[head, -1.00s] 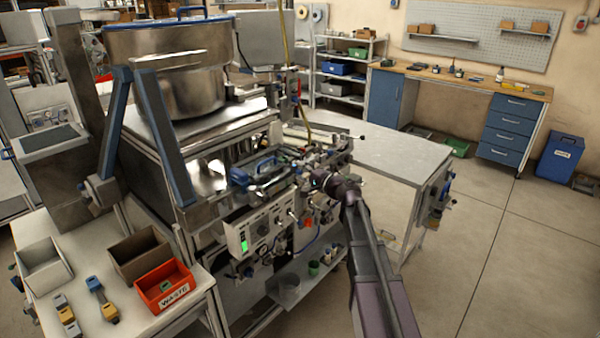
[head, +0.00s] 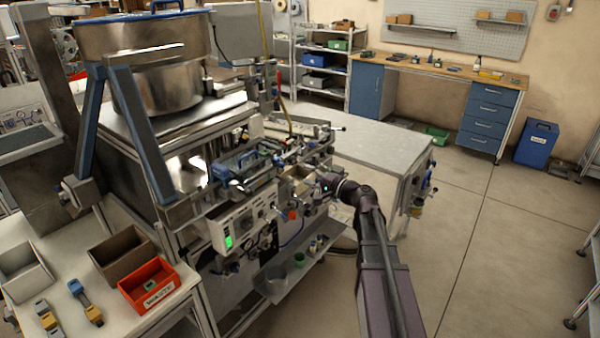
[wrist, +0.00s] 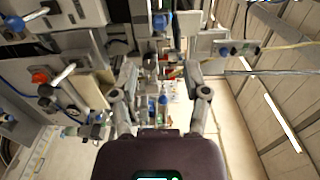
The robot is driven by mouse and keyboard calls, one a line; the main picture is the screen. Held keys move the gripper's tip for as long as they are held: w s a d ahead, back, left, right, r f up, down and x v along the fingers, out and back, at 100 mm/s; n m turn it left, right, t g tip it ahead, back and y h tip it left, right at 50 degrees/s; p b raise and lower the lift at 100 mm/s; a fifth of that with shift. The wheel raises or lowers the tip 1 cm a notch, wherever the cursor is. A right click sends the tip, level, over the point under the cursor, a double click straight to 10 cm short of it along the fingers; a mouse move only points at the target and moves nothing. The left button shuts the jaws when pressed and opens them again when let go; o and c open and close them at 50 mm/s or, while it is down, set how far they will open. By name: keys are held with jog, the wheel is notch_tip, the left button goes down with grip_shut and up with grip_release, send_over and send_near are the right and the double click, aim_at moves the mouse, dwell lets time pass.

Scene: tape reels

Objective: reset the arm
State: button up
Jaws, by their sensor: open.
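My gripper (wrist: 162,92) is open in the wrist view, its two grey fingers spread wide with nothing held between them. In the head view, my dark purple arm reaches up from the bottom right. Its end is close to the front right side of the machine (head: 228,226), by the valves and fittings; the fingertips are too small there to make out. The wrist view shows machine parts beyond and left of the fingers, with blue and red knobs. I cannot tell whether anything touches the fingers.
A grey-topped table (head: 375,145) extends right of the machine. The floor (head: 510,260) at right is mostly open.

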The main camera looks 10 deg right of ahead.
jog(key=shift+s+d, duration=0.4)
jog(key=shift+s, duration=0.05)
jog(key=s+a+f+n+g+h, duration=0.3)
jog(key=s+a+f+n+g, duration=0.4)
jog(key=s+a+f+g, duration=0.35)
jog(key=s+d+f+n+g+h, duration=0.1)
jog(key=s+d+f+h, duration=0.1)
jog(key=s+f+h, duration=0.2)
jog(key=s+d+f+n+g+h, duration=0.2)
jog(key=s+d+f+h, duration=0.1)
jog(key=s, duration=0.5)
jog(key=shift+s+d+f+h, duration=0.25)
jog(key=shift+f+h, duration=0.3)
jog(key=shift+h, duration=0.25)
